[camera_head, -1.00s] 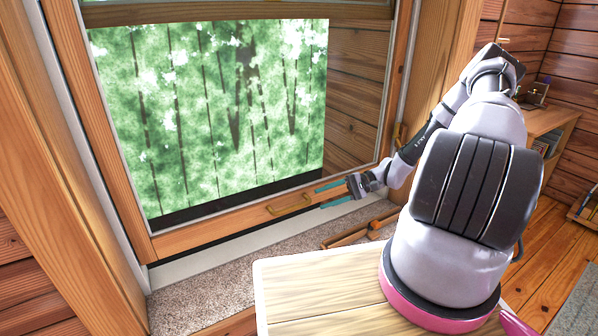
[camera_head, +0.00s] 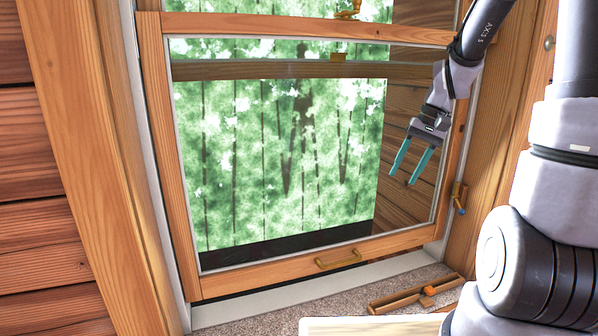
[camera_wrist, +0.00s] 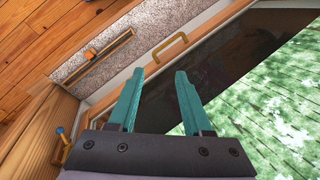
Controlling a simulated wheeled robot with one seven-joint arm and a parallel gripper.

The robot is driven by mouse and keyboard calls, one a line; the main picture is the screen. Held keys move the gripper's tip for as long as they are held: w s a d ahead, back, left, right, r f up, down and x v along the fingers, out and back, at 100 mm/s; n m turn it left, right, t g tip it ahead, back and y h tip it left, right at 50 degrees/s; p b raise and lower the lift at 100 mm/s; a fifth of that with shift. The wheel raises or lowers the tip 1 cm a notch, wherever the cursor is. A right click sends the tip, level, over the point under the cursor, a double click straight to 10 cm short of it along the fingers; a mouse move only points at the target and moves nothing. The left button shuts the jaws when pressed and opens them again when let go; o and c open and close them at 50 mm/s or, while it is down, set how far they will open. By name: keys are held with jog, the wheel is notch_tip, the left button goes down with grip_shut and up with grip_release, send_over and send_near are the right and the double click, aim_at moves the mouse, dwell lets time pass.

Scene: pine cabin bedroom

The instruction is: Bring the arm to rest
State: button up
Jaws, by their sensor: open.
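My gripper (camera_head: 408,168) hangs in front of the right part of the window sash (camera_head: 270,276) in the head view. Its two teal fingers are apart with nothing between them, and they point down and slightly left. In the wrist view the open fingers (camera_wrist: 158,75) point toward the lower part of the sash. The brass sash handle (camera_wrist: 170,47) lies beyond the fingertips, apart from them. The same handle (camera_head: 338,259) is on the bottom rail in the head view, below and left of my gripper.
A brass catch with a blue tip (camera_head: 459,197) is on the right frame. A pale wooden surface (camera_head: 375,326) is at the bottom edge.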

jog(key=s+a+r+t+h, duration=0.1)
jog(key=s+r+t, duration=0.5)
jog(key=s+r, duration=0.7)
notch_tip(320, 180, up, 3)
jog(key=shift+s+r+m+t+h, duration=0.1)
jog(key=shift+s+m+t+h, duration=0.2)
jog(key=shift+m+t+h, duration=0.1)
jog(key=shift+a, duration=0.1)
dwell(0.8)
